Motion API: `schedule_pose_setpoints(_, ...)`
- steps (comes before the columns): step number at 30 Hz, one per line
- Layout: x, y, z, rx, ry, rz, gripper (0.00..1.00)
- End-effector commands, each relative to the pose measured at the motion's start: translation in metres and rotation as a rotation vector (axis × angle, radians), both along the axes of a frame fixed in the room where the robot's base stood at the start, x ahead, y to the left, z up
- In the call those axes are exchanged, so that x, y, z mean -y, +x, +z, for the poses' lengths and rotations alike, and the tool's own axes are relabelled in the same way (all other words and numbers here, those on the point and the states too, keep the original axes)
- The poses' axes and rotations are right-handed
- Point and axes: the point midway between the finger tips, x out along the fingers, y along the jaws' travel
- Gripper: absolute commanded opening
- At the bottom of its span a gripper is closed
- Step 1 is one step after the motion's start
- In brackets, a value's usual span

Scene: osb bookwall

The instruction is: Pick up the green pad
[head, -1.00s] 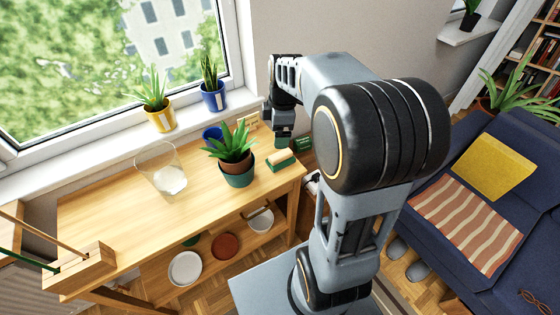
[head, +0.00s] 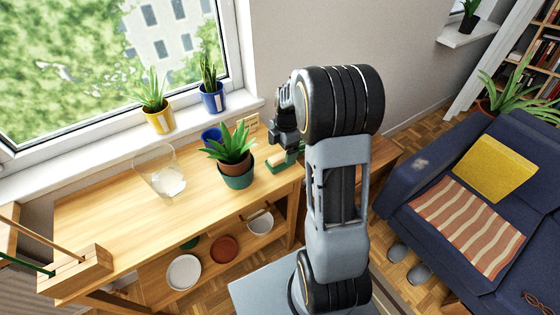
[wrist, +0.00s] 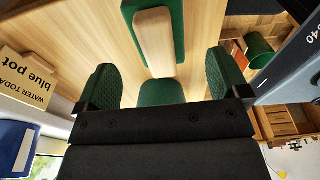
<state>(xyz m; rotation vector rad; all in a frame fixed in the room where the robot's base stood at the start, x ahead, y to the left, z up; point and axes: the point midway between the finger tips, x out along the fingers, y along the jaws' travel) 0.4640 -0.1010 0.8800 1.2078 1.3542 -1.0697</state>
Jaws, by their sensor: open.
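A green pad (wrist: 178,20) lies on the wooden table, with a pale wooden block (wrist: 154,42) over it. A second green piece (wrist: 161,93) shows below the block's near end; I cannot tell whether it belongs to the same pad. In the head view the green pad (head: 278,167) is at the table's right end, partly hidden by my gripper. My gripper (wrist: 163,82) is open, its two green textured fingers apart to the left and right of the near green piece. No contact shows. In the head view my gripper (head: 287,152) is just above the pad.
A potted plant (head: 234,172) stands close left of the gripper, with a clear glass vase (head: 160,172) beyond it. A blue pot (wrist: 14,146) and a label card (wrist: 22,80) are at left in the wrist view.

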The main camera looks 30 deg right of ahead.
Motion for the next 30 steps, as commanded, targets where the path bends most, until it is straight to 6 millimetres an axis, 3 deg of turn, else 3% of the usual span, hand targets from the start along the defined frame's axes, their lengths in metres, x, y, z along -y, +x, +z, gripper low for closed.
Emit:
schedule_pose_setpoints(12, -0.006, 0.0, -0.046, -0.003, 0.001, 0.001, 0.94)
schedule_pose_setpoints(23, -0.006, 0.0, -0.053, 0.0, 0.0, 0.001, 0.94)
schedule_pose_setpoints(30, -0.006, 0.0, -0.052, 0.0, 0.0, 0.0, 0.71)
